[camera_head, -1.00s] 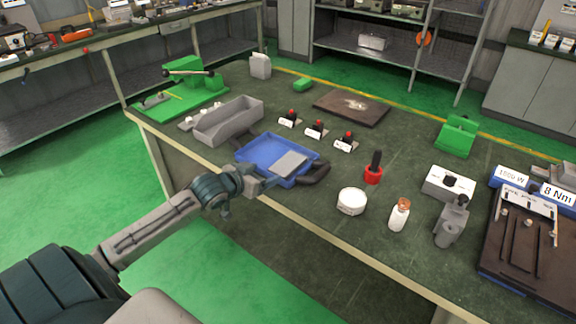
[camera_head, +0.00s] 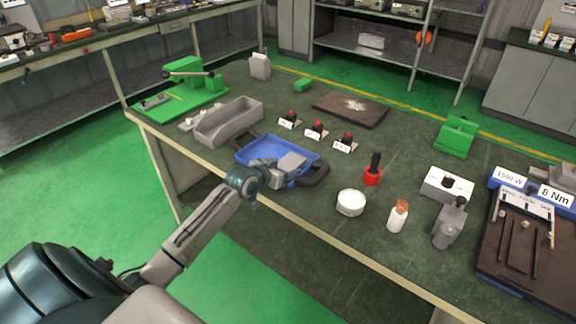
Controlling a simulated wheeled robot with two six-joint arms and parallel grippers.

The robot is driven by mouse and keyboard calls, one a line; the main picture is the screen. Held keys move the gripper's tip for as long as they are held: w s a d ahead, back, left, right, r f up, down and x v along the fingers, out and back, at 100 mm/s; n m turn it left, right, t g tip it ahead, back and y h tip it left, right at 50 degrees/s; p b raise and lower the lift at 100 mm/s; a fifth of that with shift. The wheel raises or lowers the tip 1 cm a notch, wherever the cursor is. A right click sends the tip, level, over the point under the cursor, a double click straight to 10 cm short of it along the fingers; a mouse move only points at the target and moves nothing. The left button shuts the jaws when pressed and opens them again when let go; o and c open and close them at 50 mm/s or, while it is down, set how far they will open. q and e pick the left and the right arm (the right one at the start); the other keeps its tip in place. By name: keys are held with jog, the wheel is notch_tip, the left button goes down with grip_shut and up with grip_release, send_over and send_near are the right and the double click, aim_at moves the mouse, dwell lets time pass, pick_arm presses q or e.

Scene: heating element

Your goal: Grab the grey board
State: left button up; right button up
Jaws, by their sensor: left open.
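The grey board (camera_head: 292,161) is a small flat plate lying in the right part of the blue tray (camera_head: 258,148) with black handles, on the green workbench. My left gripper (camera_head: 284,174) has come in from the left over the tray's front edge. It is open, close to the near side of the board. The gripper body hides the board's near edge and part of the tray, so I cannot tell whether the fingers touch the board. My right gripper is not in view.
A grey open bin (camera_head: 228,122) stands left of the tray. Several red-topped switches (camera_head: 317,131) stand behind it. A white round jar (camera_head: 351,202), a red-based black tool (camera_head: 373,172) and a bottle (camera_head: 398,216) stand to the right. The bench front centre is clear.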

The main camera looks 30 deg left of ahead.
pick_arm(q)
jog(key=c, duration=0.7)
